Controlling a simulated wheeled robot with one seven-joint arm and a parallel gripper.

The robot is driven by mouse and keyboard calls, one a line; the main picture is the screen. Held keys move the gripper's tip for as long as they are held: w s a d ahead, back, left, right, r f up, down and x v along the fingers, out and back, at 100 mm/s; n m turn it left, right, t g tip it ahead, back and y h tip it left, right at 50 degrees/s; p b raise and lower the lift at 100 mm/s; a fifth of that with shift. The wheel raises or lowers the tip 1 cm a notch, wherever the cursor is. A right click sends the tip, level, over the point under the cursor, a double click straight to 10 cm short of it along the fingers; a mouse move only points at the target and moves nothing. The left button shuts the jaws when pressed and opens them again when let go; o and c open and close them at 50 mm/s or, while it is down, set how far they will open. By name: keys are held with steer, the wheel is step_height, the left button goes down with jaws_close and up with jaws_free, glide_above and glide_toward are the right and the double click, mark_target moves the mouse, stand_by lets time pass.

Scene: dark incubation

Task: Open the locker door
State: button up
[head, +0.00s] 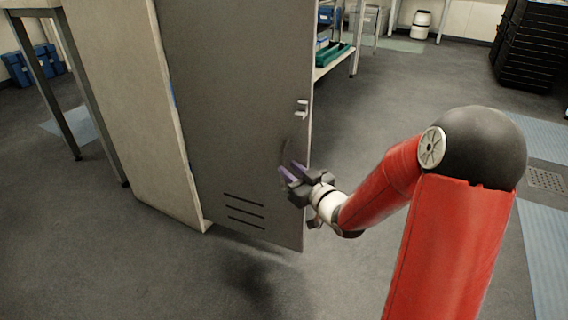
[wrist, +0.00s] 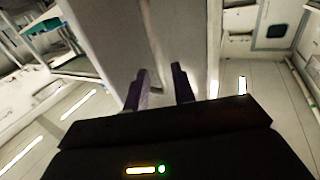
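The locker door (head: 240,110) is a tall grey panel with vent slots low down. Its outer face is towards me in the head view. It appears to stand ajar: a thin gap with a bit of blue shows along its left edge, and its lower corner hangs over floor. A small pale handle (head: 301,108) is near its right edge. My gripper (head: 291,172) is below the handle, close to the door's right edge. In the wrist view the two purple fingers (wrist: 160,88) are apart in front of the pale panel (wrist: 110,40). Contact with the door cannot be told.
The beige locker side (head: 130,110) stands left of the door. A table leg (head: 85,90) is further left. A shelf with a green tray (head: 330,53) is behind the door. Black stacked crates (head: 530,45) stand far right. The floor (head: 400,80) right of the door is clear.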

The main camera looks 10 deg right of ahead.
steer(key=shift+v, duration=1.55)
steer(key=shift+r, duration=0.1)
steer(key=s+d+r+m+g+h+p, duration=0.35)
steer(key=s+r+g+h+p, duration=0.25)
steer(key=s+r+h+p, duration=0.45)
steer(key=s+a+r+g+y, duration=0.1)
steer(key=s+r+g, duration=0.1)
steer(key=s, duration=0.6)
steer(key=s+a+r+m+g+y+p, duration=0.1)
steer(key=s+a+r+g+y, duration=0.1)
steer(key=s+r, duration=0.3)
steer(key=s, duration=0.4)
steer(key=shift+g, duration=0.4)
